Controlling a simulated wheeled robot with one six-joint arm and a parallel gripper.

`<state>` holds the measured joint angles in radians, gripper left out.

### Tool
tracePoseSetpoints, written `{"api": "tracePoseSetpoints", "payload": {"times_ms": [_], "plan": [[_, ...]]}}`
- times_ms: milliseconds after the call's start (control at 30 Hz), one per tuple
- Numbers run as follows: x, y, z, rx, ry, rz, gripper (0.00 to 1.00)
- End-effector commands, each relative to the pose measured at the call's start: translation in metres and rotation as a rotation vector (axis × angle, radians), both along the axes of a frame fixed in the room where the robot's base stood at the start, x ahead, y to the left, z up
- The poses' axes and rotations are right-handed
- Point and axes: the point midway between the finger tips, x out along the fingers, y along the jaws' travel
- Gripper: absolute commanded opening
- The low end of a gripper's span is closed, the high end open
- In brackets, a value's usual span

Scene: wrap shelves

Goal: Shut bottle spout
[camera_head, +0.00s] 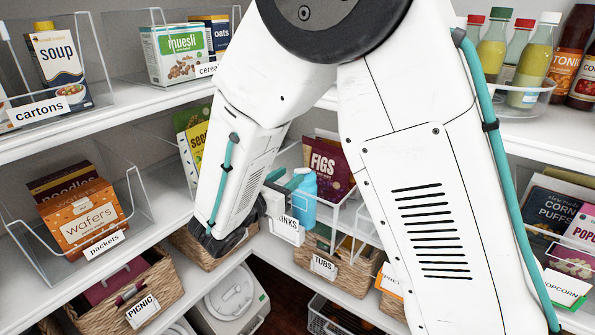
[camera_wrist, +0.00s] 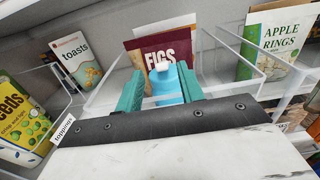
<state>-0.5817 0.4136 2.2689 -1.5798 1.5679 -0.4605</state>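My gripper (camera_head: 279,184) is just left of the bottle in the head view. Its teal fingers (camera_wrist: 160,91) are spread apart in the wrist view, with the bottle showing between them. A gap shows by the left finger; contact at the right finger is unclear. The bottle's lower part is partly hidden.
A figs packet (camera_wrist: 161,52) stands behind the bottle. Clear bin walls are close on both sides, with a toasts box (camera_wrist: 77,60) left and an apple rings box (camera_wrist: 276,42) right. Baskets, including one labelled tubs (camera_head: 323,266), sit below.

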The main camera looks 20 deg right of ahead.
Motion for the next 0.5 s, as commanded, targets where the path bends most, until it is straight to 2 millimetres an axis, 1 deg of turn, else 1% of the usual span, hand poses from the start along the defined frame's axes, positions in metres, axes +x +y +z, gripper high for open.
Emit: {"api": "tracePoseSetpoints", "payload": {"times_ms": [33,200,300,500], "plan": [[0.005,-0.009,0.000,0.001,0.001,-0.005,0.38],[0.017,-0.026,0.000,0.001,0.000,-0.003,0.38],[0.020,-0.032,0.000,0.001,0.000,-0.003,0.38],[0.022,-0.034,0.000,0.001,0.000,-0.001,0.38]]}}
